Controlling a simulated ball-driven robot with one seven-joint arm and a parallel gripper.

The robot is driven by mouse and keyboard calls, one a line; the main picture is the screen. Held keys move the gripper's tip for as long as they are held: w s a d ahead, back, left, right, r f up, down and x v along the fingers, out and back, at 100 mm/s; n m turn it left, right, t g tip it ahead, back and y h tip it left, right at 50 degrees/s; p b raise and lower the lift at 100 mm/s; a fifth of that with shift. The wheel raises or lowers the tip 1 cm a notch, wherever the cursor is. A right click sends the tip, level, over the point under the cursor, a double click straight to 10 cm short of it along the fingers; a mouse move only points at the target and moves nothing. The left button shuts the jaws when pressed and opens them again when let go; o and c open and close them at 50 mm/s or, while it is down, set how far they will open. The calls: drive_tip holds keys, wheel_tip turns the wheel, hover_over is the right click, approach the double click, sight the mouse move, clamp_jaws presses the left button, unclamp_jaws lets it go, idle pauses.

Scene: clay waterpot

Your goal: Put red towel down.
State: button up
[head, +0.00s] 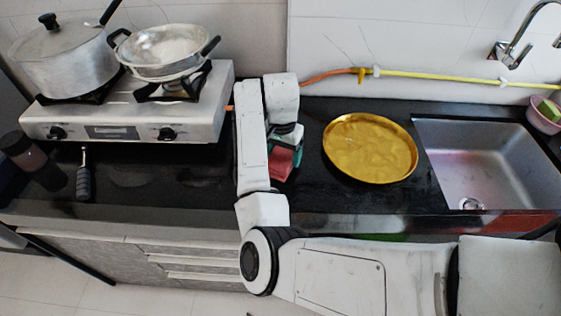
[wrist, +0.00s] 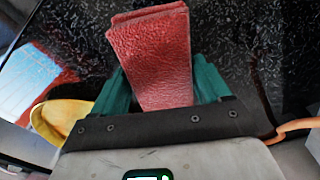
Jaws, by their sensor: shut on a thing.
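The red towel (head: 281,166) is a folded, textured red cloth over the black counter, between the stove and the golden plate, partly hidden behind my arm in the head view. In the wrist view the towel (wrist: 152,55) stands out between the two green fingers of my gripper (wrist: 162,88). My gripper (head: 287,150) is shut on the towel, low over the counter (head: 318,192). I cannot tell whether the towel touches the counter.
A golden plate (head: 370,148) lies right of my gripper, with a steel sink (head: 490,165) beyond. The stove (head: 130,118) with a lidded pot (head: 65,62) and a pan (head: 165,50) stands left. A dark-handled tool (head: 84,180) and a dark jar (head: 22,150) are at far left.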

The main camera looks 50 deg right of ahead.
sight(281, 161)
drive_tip(key=shift+w+f, duration=0.4)
drive_tip(key=shift+f, duration=0.05)
drive_tip(key=shift+w+d+f, duration=0.1)
drive_tip(key=shift+f, duration=1.55)
drive_tip(key=shift+f, duration=0.15)
drive_tip(key=o, duration=1.1)
drive_tip(key=r, duration=1.2)
drive_tip(key=shift+a+r, duration=0.2)
